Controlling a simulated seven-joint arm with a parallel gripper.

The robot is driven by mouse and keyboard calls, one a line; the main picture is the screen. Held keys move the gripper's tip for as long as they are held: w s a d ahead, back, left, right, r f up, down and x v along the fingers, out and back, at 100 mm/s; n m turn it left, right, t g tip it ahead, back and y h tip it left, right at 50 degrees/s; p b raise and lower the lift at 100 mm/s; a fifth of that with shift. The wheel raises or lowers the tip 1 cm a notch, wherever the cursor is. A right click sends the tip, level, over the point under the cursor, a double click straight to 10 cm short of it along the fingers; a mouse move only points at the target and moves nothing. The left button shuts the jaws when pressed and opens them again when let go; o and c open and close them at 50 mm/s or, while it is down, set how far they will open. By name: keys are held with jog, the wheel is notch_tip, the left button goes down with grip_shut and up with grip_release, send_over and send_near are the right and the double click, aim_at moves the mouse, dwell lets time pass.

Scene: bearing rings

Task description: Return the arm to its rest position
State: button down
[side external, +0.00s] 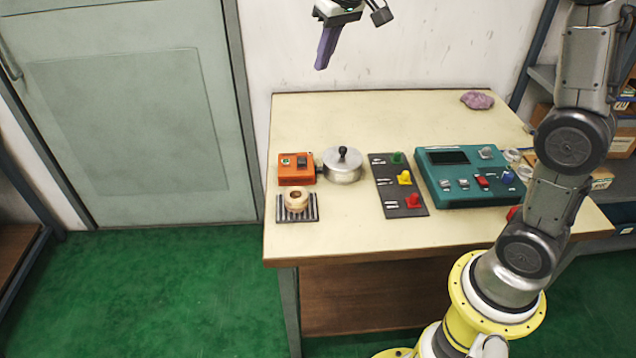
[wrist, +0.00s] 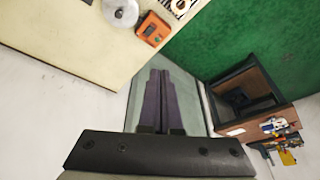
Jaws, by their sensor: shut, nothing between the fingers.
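My gripper (side external: 322,64) hangs high above the back left part of the table in the side view, well clear of everything on it. Its purple fingers are together and empty. In the wrist view my gripper (wrist: 158,75) shows the two fingers side by side, pointing away from the camera. A cream bearing ring (side external: 297,200) sits on a small striped black rack (side external: 312,214) at the table's front left. An orange box (side external: 297,175) with a dark switch stands just behind it, and it also shows in the wrist view (wrist: 152,30).
A silver lidded pot (side external: 343,168), a dark panel with coloured knobs (side external: 389,191) and a teal control box (side external: 450,190) stand on the table (side external: 340,115). A purple lump (side external: 477,100) lies at the back right. Air around the gripper is free; the wall is behind.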

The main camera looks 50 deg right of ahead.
jog(key=s+a+r+t, duration=0.1)
jog(key=s+a+r, duration=0.15)
jog(key=s, duration=0.85)
jog(key=s+f+n, duration=0.1)
jog(key=s+f, duration=0.4)
jog(key=s, duration=0.3)
jog(key=s+f+n, duration=0.1)
jog(key=s+f, duration=0.4)
jog(key=s, duration=0.4)
jog(key=shift+s+a+f+t, duration=0.15)
jog(key=shift+a+t, duration=0.15)
jog(key=shift+a, duration=0.05)
